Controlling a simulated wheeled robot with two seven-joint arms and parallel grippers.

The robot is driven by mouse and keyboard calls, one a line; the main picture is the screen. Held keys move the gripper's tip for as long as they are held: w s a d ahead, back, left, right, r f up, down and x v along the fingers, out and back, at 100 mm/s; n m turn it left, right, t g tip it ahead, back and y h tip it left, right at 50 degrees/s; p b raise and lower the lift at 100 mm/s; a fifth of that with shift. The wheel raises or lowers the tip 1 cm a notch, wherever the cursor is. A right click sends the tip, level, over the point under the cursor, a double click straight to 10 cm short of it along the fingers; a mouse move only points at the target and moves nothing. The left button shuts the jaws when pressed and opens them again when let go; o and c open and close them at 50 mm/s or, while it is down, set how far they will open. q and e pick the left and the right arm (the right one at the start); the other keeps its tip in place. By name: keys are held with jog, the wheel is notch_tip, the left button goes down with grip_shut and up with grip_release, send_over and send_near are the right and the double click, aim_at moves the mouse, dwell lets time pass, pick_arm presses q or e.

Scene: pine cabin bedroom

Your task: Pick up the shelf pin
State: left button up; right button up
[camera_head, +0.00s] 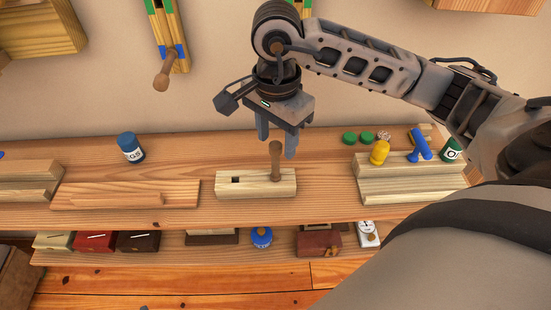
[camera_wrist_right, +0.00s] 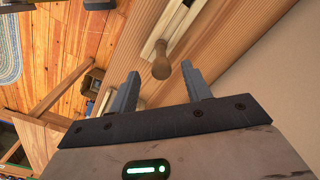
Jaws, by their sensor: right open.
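The shelf pin (camera_head: 276,160) is a brown wooden peg with a rounded top. It stands upright in a pale wooden block (camera_head: 229,188) on the shelf, beside a dark square hole. My right gripper (camera_head: 277,149) is open just above and around the pin's level in the head view, its fingers pointing down. In the right wrist view the pin (camera_wrist_right: 161,62) shows beyond and between the two spread fingertips (camera_wrist_right: 160,75), not gripped. A similar brown pin (camera_head: 163,77) sticks out of a wall bracket at the upper left. My left gripper is not in view.
On the shelf (camera_head: 330,200), a dark blue jar (camera_head: 131,147) and a flat board (camera_head: 120,194) are at left. A yellow bottle (camera_head: 380,152), green lids (camera_head: 350,138) and a blue clamp-like item (camera_head: 420,145) are at right.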

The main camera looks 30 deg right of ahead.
aim_at(276, 144)
jog(key=shift+f+p, duration=0.35)
jog(key=shift+f, duration=2.05)
jog(key=shift+w, duration=0.1)
jog(key=c, duration=1)
jog(key=shift+r, duration=0.1)
jog(key=shift+r, duration=0.45)
jog(key=a+r, duration=0.4)
jog(key=s+a+r+b, duration=0.1)
jog(key=a+r, duration=0.3)
jog(key=a, duration=0.1)
jog(key=s+a+r, duration=0.1)
jog(key=a+r, duration=0.3)
jog(key=a, duration=0.1)
jog(key=shift+s+b, duration=0.15)
jog(key=shift+b, duration=0.15)
